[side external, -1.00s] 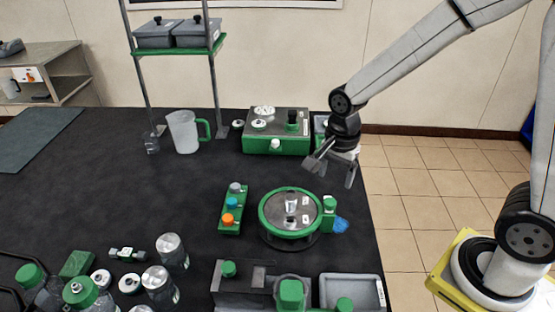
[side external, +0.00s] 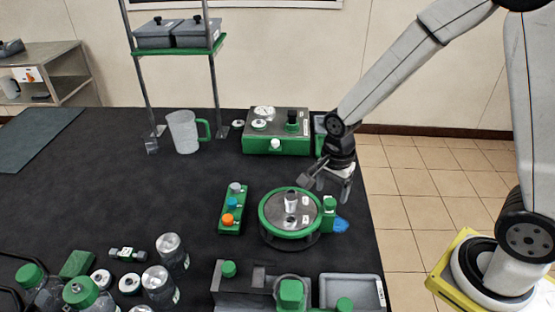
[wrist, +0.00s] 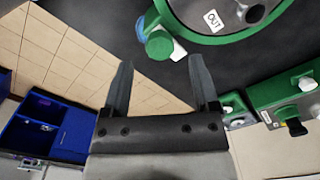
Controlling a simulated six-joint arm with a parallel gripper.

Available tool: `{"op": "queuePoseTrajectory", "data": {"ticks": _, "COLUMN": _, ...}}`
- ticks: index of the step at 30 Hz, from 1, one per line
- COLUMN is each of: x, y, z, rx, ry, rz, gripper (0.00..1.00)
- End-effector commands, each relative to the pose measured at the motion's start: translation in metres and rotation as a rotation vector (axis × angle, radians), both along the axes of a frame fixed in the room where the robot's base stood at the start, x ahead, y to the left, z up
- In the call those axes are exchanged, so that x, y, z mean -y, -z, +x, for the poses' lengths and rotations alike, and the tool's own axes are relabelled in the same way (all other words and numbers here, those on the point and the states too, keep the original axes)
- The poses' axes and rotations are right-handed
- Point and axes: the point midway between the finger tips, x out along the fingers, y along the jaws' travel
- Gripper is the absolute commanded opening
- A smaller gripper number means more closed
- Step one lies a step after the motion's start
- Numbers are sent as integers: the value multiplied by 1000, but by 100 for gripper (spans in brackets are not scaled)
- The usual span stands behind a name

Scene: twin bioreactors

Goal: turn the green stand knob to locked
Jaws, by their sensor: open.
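The round stand (side external: 264,214) has a green rim, a grey top and a small metal cylinder (side external: 291,200) standing on it. The green stand knob (side external: 329,204) sits on a green bracket at the stand's right side. In the wrist view the knob (wrist: 159,45) is ahead of the fingertips, roughly between their lines, with a white piece beside it. My gripper (side external: 324,190) is open and empty, just above and behind the knob, not touching it. Its two dark fingers also show in the wrist view (wrist: 161,64). The knob's setting cannot be read.
A green control box (side external: 276,145) stands behind, and a block with coloured knobs (side external: 233,208) left of the stand. A blue item (side external: 341,225) lies beside the knob. A grey tray (side external: 352,278) and several jars are in front. The table's right edge is close.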

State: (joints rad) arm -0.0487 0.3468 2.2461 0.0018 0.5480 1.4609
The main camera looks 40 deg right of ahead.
Motion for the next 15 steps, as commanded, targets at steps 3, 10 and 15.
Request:
{"op": "queuePoseTrajectory", "data": {"ticks": 3, "x": 0, "y": 13, "z": -1, "rx": -4, "ry": 0, "rz": 0, "gripper": 77}}
{"op": "queuePoseTrajectory", "data": {"ticks": 10, "x": 0, "y": 27, "z": 0, "rx": 0, "ry": 0, "rz": 1, "gripper": 77}}
{"op": "queuePoseTrajectory", "data": {"ticks": 15, "x": 0, "y": 31, "z": 0, "rx": 0, "ry": 0, "rz": 1, "gripper": 77}}
